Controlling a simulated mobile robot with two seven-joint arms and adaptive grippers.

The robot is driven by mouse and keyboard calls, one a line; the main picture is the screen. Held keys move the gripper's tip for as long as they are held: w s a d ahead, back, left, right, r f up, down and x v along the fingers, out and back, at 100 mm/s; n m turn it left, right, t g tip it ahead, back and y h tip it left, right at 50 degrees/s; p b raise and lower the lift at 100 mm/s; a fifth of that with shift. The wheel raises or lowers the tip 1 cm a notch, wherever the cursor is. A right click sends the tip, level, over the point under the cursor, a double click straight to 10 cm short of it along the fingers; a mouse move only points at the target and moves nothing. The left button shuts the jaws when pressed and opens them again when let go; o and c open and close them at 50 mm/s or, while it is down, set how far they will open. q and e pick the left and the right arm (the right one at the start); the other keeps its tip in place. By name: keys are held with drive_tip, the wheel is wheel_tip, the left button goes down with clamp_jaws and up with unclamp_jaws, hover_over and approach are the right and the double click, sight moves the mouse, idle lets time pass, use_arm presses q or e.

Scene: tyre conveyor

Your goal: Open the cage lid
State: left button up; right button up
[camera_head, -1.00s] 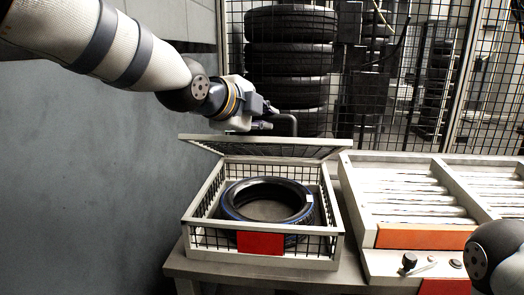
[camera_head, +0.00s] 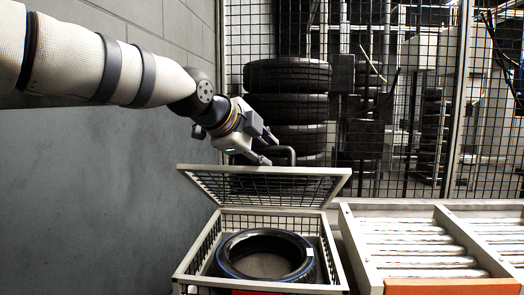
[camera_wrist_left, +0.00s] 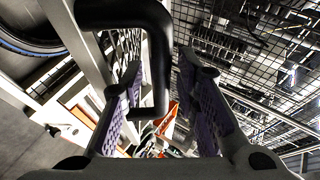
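The wire cage (camera_head: 340,274) stands at the bottom middle of the head view. Its mesh lid (camera_head: 338,178) is tilted up from the back rim, so the cage is partly open. A dark tubular handle (camera_head: 291,155) sits at the lid's raised edge. My left gripper (camera_head: 266,147) is at this handle. In the left wrist view, its two purple-padded fingers (camera_wrist_left: 160,95) are spread, with the black handle (camera_wrist_left: 160,65) bar between them and gaps showing at the sides. My right gripper is out of view.
A blue-edged tyre (camera_head: 226,258) lies inside the cage. A roller conveyor (camera_head: 450,232) stands to the right. A stack of tyres (camera_head: 290,76) is behind a mesh fence (camera_head: 450,130). A grey wall (camera_head: 90,190) is on the left.

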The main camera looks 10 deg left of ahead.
use_arm(q)
drive_tip(key=v, duration=0.7)
drive_tip(key=shift+s, duration=0.15)
drive_tip(key=shift+a+r, duration=0.15)
